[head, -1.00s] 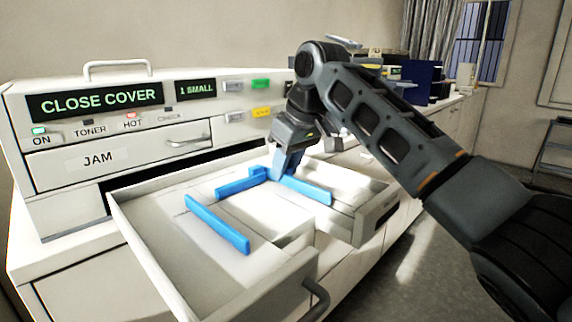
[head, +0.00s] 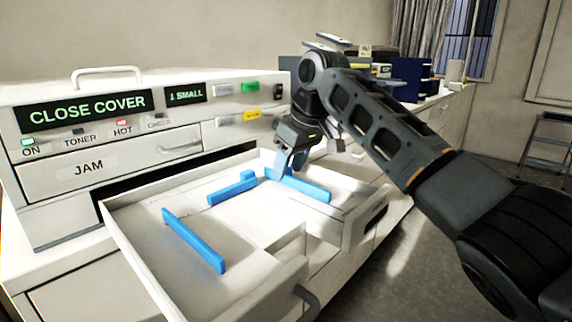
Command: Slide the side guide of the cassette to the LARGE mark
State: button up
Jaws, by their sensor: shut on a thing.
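The open cassette (head: 138,255) is a pale tray pulled out from the machine. Inside it are a long blue side guide at the left (head: 193,241), a shorter blue piece at the back (head: 232,188), and a blue side guide at the right (head: 308,190). My gripper (head: 284,172) reaches down at the back right of the cassette. It is shut on the right side guide near its far end, and its fingers partly hide that end. The LARGE mark cannot be read in this view.
The machine's display (head: 85,109) reads CLOSE COVER, and a smaller one (head: 186,94) reads 1 SMALL. The JAM drawer (head: 110,165) is above the cassette. A handle (head: 309,300) sticks out at the cassette's front. Binders and boxes (head: 410,80) stand on the counter behind my arm.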

jog(key=shift+r, duration=0.1)
jog(key=v, duration=0.7)
jog(key=shift+r+b, duration=0.3)
jog(key=shift+s+d, duration=0.15)
jog(key=shift+d, duration=0.05)
